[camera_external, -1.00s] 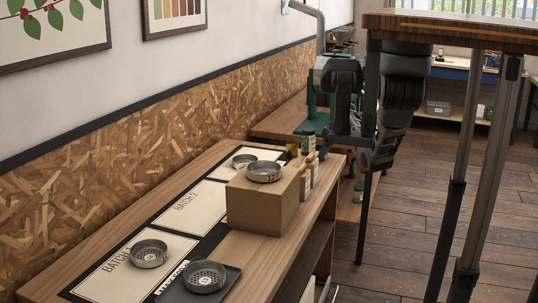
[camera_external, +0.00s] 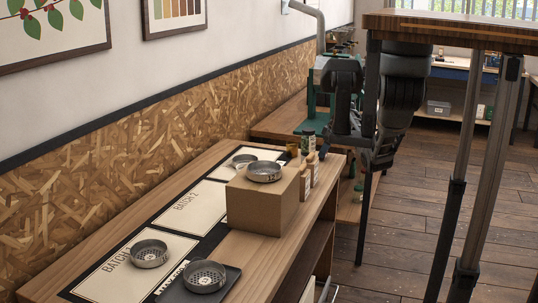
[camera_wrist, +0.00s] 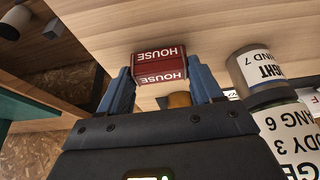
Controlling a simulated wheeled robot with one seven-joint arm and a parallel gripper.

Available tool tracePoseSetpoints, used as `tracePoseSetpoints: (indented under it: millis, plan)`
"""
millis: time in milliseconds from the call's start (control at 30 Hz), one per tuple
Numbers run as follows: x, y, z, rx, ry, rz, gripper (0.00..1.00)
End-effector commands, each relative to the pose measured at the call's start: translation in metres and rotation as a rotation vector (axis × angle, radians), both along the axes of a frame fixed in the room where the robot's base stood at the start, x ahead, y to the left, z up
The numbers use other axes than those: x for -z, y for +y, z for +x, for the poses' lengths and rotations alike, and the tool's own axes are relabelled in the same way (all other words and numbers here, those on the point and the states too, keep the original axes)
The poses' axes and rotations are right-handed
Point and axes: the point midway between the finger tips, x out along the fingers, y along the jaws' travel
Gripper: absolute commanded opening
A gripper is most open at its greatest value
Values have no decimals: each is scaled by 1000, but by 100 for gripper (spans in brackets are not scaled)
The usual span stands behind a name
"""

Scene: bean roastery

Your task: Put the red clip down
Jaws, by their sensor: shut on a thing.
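The red clip (camera_wrist: 158,66) is a small red block with white HOUSE lettering, upside down in the wrist view. My gripper (camera_wrist: 161,84) has its two blue fingers on either side of the clip and is shut on it. A light wooden surface shows behind the clip; I cannot tell whether the clip touches it. The clip cannot be made out there.
Labelled tins (camera_wrist: 252,68) stand close to the right of my gripper in the wrist view, with an amber cylinder (camera_wrist: 179,99) near the fingers. On the bench are a cardboard box (camera_external: 262,208), a sieve (camera_external: 264,172) on it, batch cards (camera_external: 187,211) and a dark tray (camera_external: 232,283).

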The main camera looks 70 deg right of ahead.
Motion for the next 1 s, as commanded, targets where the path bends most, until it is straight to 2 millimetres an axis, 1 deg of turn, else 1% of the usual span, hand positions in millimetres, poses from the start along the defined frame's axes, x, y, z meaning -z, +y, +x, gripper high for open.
tracePoseSetpoints:
  millis: [133,200,300,400,600,800,1000]
  plan:
    - [-22,-1,1,0,-3,-4,32]
    - [-37,-1,1,-2,-3,-6,32]
    - [-49,-9,-25,6,-2,-3,32]
    - [-62,-15,-46,4,-2,-3,32]
    - [-86,-27,-83,3,-2,-2,32]
    - [-101,-33,-105,2,-1,-1,32]
    - [-106,-35,-111,-1,0,-1,32]
